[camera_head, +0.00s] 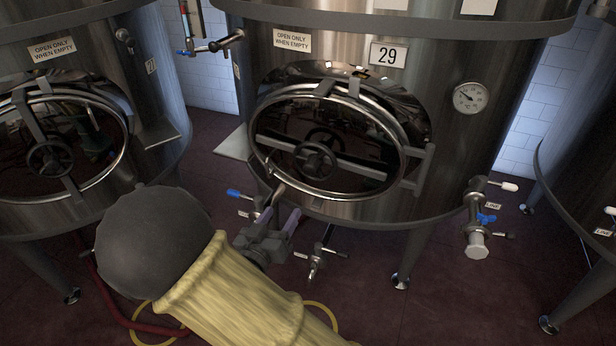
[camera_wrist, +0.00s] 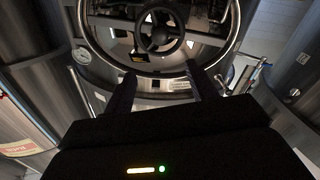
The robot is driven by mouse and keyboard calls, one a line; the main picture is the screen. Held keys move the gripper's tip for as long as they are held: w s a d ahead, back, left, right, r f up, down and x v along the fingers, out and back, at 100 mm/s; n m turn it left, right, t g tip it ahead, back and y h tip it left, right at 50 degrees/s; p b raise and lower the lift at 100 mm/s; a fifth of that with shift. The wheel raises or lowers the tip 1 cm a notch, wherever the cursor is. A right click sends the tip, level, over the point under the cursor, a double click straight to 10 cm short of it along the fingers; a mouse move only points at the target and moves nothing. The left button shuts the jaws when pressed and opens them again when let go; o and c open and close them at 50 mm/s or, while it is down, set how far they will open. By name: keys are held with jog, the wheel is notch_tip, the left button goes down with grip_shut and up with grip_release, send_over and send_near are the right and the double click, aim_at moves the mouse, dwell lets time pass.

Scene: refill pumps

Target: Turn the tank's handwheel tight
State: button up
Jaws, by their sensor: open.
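The steel tank (camera_head: 440,165) marked 29 has an oval manway door (camera_head: 265,165) in a bright rim. A dark handwheel (camera_head: 315,160) with spokes sits at the middle of the door's crossbar. In the wrist view the handwheel (camera_wrist: 160,32) shows near the top, beyond the fingertips. My gripper (camera_head: 279,214) is below and left of the handwheel, near the door's lower edge. In the wrist view my gripper (camera_wrist: 159,76) has its two fingers well apart with nothing between them. The handwheel is apart from the fingers. How tight it is cannot be seen.
A similar tank (camera_head: 45,205) with its own handwheel (camera_head: 50,157) stands at the left, another (camera_head: 590,165) at the right. A blue-handled valve (camera_head: 478,220) and a gauge (camera_head: 470,97) stick out of tank 29. A red hose (camera_head: 130,318) lies on the floor at lower left.

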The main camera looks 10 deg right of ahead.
aim_at(308, 171)
jog(key=p+x, duration=0.1)
jog(key=x, duration=1.6)
jog(key=shift+w+d, duration=0.2)
jog(key=shift+d, duration=0.05)
grip_shut()
